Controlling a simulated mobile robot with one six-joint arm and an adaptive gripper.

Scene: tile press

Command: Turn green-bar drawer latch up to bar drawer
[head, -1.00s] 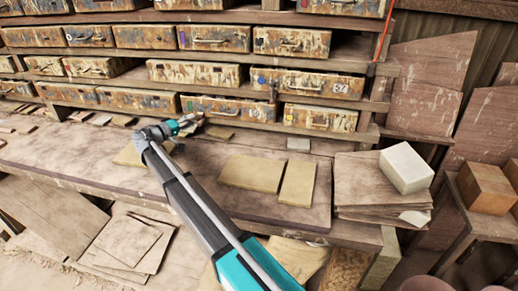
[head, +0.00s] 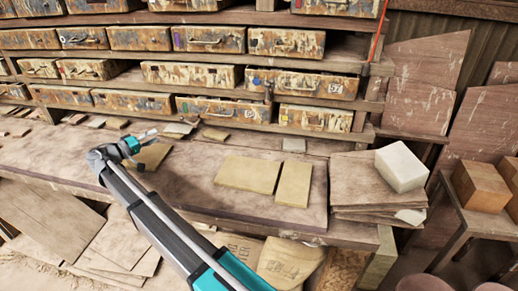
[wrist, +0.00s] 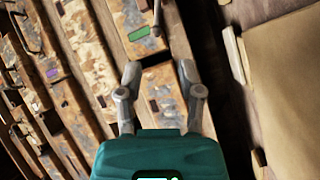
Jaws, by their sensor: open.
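The green bar (wrist: 140,33) shows in the wrist view on the worn, paint-stained face of a drawer (wrist: 127,14) near the top. A grey metal latch (wrist: 156,20) lies close to the bar, at the drawer's edge. Its exact angle is hard to tell. My gripper (wrist: 160,72) is open, with nothing between its fingers. It is apart from the latch, which lies beyond the fingertips. In the head view my gripper (head: 148,134) is above the bench, left of and in front of the lower drawers.
Rows of stained drawers (head: 205,75) fill the shelves behind the bench (head: 60,160). Yellowish tiles (head: 247,173) lie on the bench right of my gripper. A white block (head: 401,166) sits on stacked boards at the right. Air above the bench middle is clear.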

